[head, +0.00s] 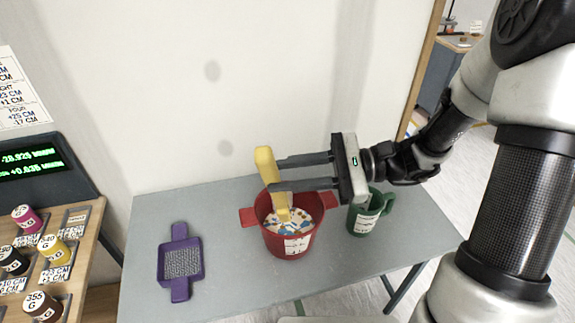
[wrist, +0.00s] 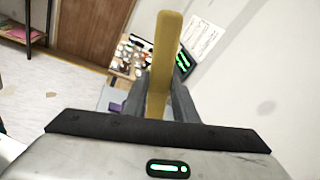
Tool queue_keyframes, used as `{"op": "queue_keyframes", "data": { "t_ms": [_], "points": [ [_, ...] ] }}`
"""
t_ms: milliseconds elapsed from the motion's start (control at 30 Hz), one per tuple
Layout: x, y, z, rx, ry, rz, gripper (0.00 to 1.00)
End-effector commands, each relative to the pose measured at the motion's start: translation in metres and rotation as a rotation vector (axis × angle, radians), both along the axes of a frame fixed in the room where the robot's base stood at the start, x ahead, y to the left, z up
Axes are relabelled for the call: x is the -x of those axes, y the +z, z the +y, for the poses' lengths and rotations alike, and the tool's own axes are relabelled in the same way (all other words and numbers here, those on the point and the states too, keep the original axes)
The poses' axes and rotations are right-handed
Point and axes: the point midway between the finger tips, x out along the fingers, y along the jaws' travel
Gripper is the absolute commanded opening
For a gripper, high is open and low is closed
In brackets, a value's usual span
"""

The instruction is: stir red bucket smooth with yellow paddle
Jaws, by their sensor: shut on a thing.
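The red bucket (head: 289,241) stands on the grey table, with a white label on its front and a red handle at each side. It holds a pale mix with blue and orange-brown patches. The yellow paddle (head: 267,166) is tilted, with its upper end above the rim and its lower end in the mix. My gripper (head: 275,173) is shut on the paddle, above the bucket and coming from the right. In the wrist view the paddle (wrist: 167,50) stands between the fingers. The paddle's lowest part is hidden in the mix.
A green mug (head: 367,222) stands close to the bucket's right, under my gripper. A purple tray (head: 181,262) with a grey textured middle lies to the left. The grey table (head: 222,291) is clear at the front. A wooden rack (head: 77,255) with colored pots is at far left.

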Motion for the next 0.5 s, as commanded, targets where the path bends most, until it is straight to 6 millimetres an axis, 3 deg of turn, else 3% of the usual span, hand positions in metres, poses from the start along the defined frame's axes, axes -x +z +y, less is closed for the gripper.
{"op": "queue_keyframes", "data": {
  "t_ms": [67,500],
  "points": [
    [0.007,-0.008,0.002,0.000,0.000,0.000,0.00],
    [-0.013,-0.050,-0.003,0.000,0.000,0.000,0.00]
  ]
}}
